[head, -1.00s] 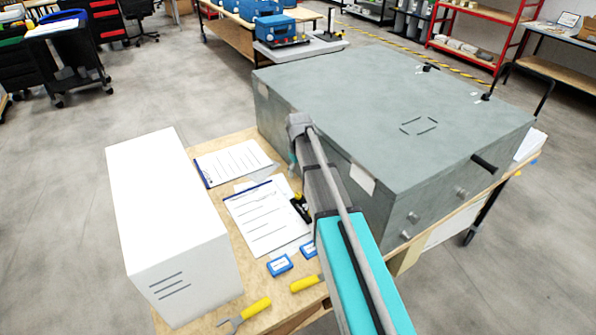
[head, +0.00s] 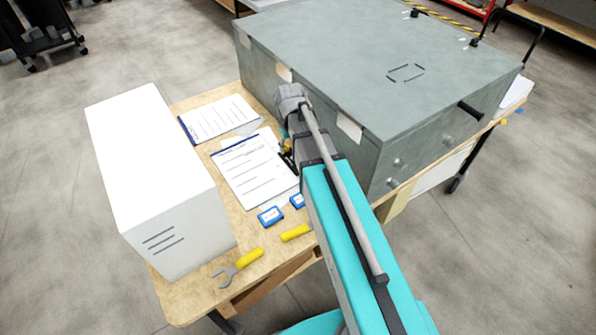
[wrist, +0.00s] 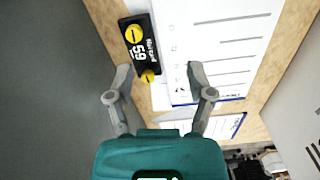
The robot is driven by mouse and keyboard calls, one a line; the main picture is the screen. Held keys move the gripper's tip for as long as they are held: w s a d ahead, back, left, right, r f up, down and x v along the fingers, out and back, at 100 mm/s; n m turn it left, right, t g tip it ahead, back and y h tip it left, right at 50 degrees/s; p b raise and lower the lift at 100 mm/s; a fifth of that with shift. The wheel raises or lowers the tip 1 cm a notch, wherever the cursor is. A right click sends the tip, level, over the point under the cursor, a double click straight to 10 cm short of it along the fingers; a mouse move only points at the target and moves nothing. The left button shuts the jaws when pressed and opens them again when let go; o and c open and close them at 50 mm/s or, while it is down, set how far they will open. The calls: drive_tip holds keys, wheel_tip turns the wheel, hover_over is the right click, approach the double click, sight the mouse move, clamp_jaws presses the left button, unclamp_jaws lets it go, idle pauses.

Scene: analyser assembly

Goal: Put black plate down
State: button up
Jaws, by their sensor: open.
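The black plate (wrist: 141,45), with yellow round knobs and a white number on it, lies at the edge of a white sheet in the wrist view. In the head view, only a sliver of the plate (head: 287,162) shows beside my arm, near the grey cabinet. My gripper (wrist: 159,71) is open with nothing between its fingers. Its left fingertip is close to the plate's lower end in the wrist view; I cannot tell if they touch. In the head view my arm hides most of the gripper.
A large grey cabinet (head: 370,50) stands close by the arm. A white box (head: 150,160) stands at the left of the wooden table (head: 215,275). Paper sheets (head: 250,170), blue-and-white boxes (head: 270,215) and yellow-handled tools (head: 248,258) lie between them.

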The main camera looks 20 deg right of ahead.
drive_tip(key=s+m, duration=0.2)
drive_tip(key=s, duration=1)
drive_tip(key=shift+a, duration=0.45)
drive_tip(key=shift+c, duration=0.8)
drive_tip(key=shift+a, duration=0.1)
